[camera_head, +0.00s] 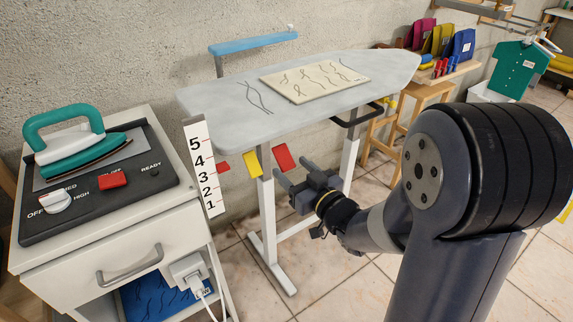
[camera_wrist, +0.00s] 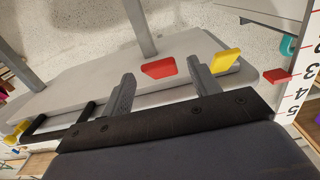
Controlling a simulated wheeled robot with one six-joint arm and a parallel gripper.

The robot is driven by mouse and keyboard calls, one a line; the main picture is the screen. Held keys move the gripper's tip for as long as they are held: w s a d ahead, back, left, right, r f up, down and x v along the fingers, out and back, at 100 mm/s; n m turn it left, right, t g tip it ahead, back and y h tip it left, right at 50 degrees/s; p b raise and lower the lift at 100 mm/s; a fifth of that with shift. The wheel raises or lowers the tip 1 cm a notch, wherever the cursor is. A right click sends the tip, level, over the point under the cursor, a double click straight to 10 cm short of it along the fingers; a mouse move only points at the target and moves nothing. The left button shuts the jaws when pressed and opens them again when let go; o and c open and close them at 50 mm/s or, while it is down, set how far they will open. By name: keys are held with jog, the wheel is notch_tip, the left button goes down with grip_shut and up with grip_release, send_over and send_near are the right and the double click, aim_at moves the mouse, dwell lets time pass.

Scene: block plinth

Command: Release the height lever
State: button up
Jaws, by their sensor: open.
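Two levers hang under the left end of the ironing board (camera_head: 240,97): a red one (camera_head: 284,157) and a yellow one (camera_head: 252,163). I cannot tell from their looks which is the height lever. My gripper (camera_head: 293,170) is open, just in front of and below the red lever. In the wrist view the red lever (camera_wrist: 159,69) appears between the fingertips (camera_wrist: 162,72), with no clear contact. The yellow lever (camera_wrist: 226,61) lies to the right, outside the fingers. A red pointer (camera_head: 222,167) stands between 3 and 4 on the white height scale (camera_head: 204,172).
A cabinet (camera_head: 100,245) with a green iron (camera_head: 80,140) stands at the left. A patterned cloth (camera_head: 315,80) lies on the board. A dark handle (camera_head: 358,116) sticks out under the board, right of the levers. White legs (camera_head: 267,210) stand behind my gripper.

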aim_at(289, 166)
jog(key=shift+x, duration=1.7)
jog(key=c, duration=1)
jog(key=shift+f+b, duration=0.2)
jog(key=shift+b, duration=0.5)
jog(key=b, duration=0.3)
jog(key=shift+w+f+t+y, duration=0.1)
jog(key=shift+f+t+y, duration=0.2)
jog(key=shift+t, duration=0.1)
jog(key=shift+w+a+r+b, duration=0.1)
jog(key=shift+r+b, duration=0.05)
jog(key=shift+b, duration=0.95)
jog(key=shift+r+t, duration=0.1)
jog(key=shift+t, duration=0.2)
